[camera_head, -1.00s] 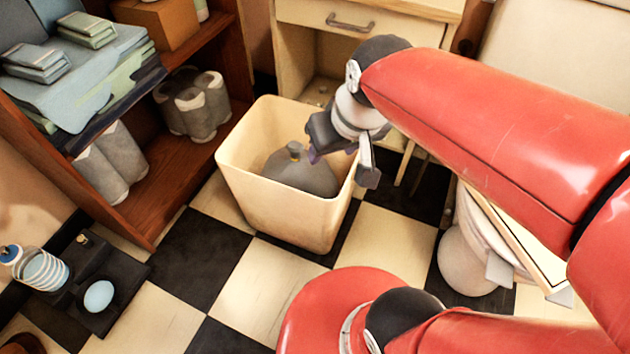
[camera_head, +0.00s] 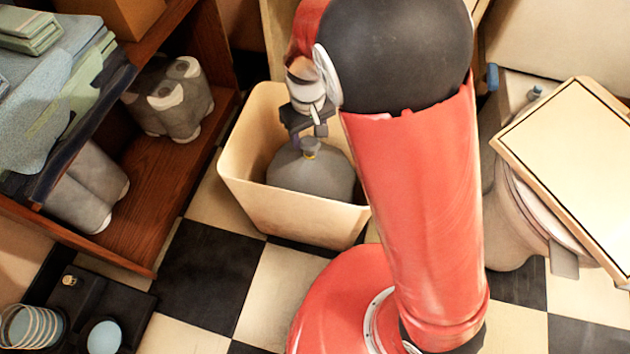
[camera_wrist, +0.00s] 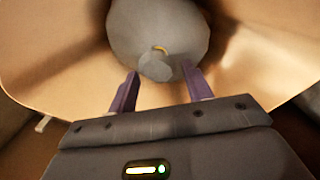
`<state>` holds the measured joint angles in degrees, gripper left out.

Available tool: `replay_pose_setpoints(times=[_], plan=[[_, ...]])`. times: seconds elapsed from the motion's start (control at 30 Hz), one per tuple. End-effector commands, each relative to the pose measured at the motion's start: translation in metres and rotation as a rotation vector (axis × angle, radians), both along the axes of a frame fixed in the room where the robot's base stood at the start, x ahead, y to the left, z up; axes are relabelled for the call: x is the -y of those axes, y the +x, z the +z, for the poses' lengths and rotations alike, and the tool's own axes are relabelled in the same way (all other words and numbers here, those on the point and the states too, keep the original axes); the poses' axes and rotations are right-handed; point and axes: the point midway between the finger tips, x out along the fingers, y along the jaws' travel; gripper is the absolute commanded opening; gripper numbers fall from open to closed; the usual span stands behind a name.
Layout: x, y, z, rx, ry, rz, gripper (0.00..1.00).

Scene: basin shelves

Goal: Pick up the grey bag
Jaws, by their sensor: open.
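The grey bag (camera_head: 312,176) sits inside a cream bin (camera_head: 290,207), with its tied neck pointing up and a yellow tie around it. In the wrist view the bag (camera_wrist: 157,28) lies ahead of my gripper (camera_wrist: 160,88), and its knotted top is between and just beyond the two purple fingertips. The fingers are apart, with a gap on either side of the knot. In the head view my gripper (camera_head: 309,140) is over the bin, right at the bag's neck. My arm hides part of the bin's right side.
A wooden shelf (camera_head: 165,190) with folded towels (camera_head: 50,90) and paper rolls (camera_head: 170,100) stands to the left. A toilet (camera_head: 515,220) is at the right, with a cream board (camera_head: 570,165) over it. Chequered floor (camera_head: 215,270) is clear in front of the bin.

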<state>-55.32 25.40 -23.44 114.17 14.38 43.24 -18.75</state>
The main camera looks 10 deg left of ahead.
Motion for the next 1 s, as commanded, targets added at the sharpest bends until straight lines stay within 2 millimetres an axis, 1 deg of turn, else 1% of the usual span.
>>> replay_pose_setpoints(times=[0.03,0.17,0.3,0.4,0.5,0.7,1.0], plan=[[0.0,0.0,-0.008,-0.001,-0.002,-0.001,0.5],[0.002,0.002,-0.024,-0.002,-0.003,-0.002,0.5],[0.002,0.004,-0.046,-0.001,-0.002,-0.002,0.5],[0.002,0.004,-0.056,-0.001,-0.001,-0.002,0.5],[0.002,0.004,-0.059,0.001,-0.001,-0.002,0.5],[0.002,0.004,-0.059,0.001,0.0,-0.002,0.5],[0.002,0.004,-0.059,0.001,0.001,-0.003,0.11]])
